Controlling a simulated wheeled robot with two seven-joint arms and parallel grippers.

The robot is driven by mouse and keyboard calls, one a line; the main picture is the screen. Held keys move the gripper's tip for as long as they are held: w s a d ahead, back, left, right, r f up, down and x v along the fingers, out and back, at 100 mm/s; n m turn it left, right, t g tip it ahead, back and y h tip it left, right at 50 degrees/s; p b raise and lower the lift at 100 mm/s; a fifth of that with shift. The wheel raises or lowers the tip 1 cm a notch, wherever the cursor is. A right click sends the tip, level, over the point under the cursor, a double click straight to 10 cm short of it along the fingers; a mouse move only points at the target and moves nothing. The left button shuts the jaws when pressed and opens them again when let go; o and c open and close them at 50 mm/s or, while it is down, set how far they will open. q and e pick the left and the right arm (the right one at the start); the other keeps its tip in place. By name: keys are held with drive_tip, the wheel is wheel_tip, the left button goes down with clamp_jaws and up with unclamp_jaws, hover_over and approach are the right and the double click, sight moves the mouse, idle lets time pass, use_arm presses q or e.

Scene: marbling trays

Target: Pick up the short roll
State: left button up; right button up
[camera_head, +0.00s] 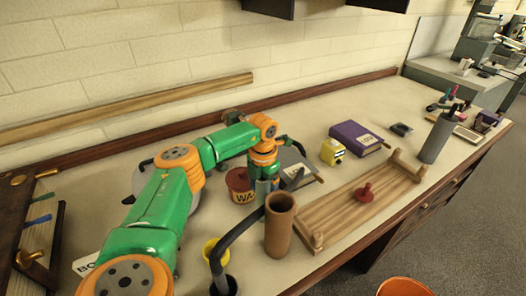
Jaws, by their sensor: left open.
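The brown cylinder (278,228), which looks like the short roll, stands upright on the bench near its front edge, its open top facing up. My left arm, green and orange, reaches in from the lower left over the bench. My left gripper (265,188) points down just behind and slightly left of the roll's top in the picture. It is open; its fingertips are partly hidden, and I cannot tell whether they touch the roll. My right gripper is not in view.
A dark curved tube (238,228) passes close left of the roll. A red-brown tin (239,184) stands behind. A wooden rack (340,212) with a red knobbed piece (366,193) lies right. Farther are a yellow box (332,151), a purple book (357,138) and a grey cylinder (437,140).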

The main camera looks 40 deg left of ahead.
use_arm(q)
drive_tip(key=shift+w+f, duration=0.1)
drive_tip(key=shift+f, duration=0.3)
clamp_jaws()
